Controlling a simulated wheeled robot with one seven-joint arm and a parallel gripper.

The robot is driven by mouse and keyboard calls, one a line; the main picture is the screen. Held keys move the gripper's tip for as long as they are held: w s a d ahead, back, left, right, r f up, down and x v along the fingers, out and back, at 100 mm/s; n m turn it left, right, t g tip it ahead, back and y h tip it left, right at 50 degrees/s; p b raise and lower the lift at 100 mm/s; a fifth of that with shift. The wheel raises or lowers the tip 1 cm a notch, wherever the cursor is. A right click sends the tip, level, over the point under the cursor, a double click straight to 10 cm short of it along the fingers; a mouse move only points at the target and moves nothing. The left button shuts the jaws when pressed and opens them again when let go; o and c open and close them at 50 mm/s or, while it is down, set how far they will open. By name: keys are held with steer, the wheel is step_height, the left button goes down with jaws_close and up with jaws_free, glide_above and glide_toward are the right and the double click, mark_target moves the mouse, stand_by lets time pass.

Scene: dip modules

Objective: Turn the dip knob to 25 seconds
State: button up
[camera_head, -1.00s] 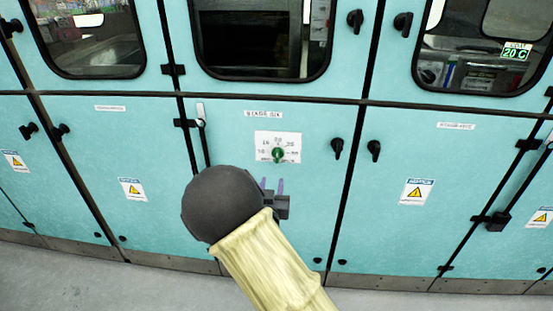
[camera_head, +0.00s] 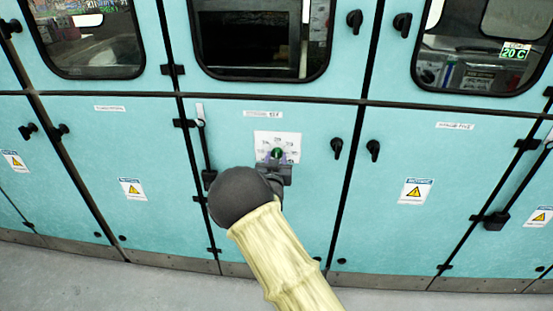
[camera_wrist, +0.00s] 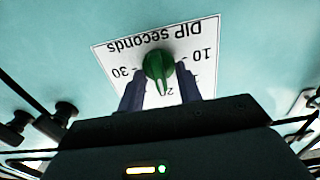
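The green dip knob (camera_head: 277,152) sits on a white dial plate (camera_head: 289,137) on the middle turquoise cabinet door. In the wrist view, the knob (camera_wrist: 158,66) and plate (camera_wrist: 118,56) appear upside down, with "DIP seconds", 10, 20 and 30 readable. The knob's narrow end points down toward the 20. My gripper (camera_head: 276,163) is at the knob from below. In the wrist view, my gripper (camera_wrist: 161,88) is open, with one purple finger on each side of the knob's lower part and visible gaps. The fingers cover the plate near the 25 mark.
A black door handle (camera_head: 337,147) is right of the plate, with another (camera_head: 374,150) on the neighbouring door. A long lever (camera_head: 205,145) hangs at left. Windows line the upper panels. The grey floor (camera_head: 120,285) in front is clear.

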jaws_close()
steer(key=shift+d+m+b, duration=0.1)
steer(key=shift+m+b, duration=0.3)
steer(key=shift+b, duration=0.2)
steer(key=m+b, duration=0.8)
steer(key=b, duration=0.1)
steer(key=shift+d+f, duration=0.1)
steer(key=shift+d, duration=0.05)
steer(key=shift+b, duration=0.3)
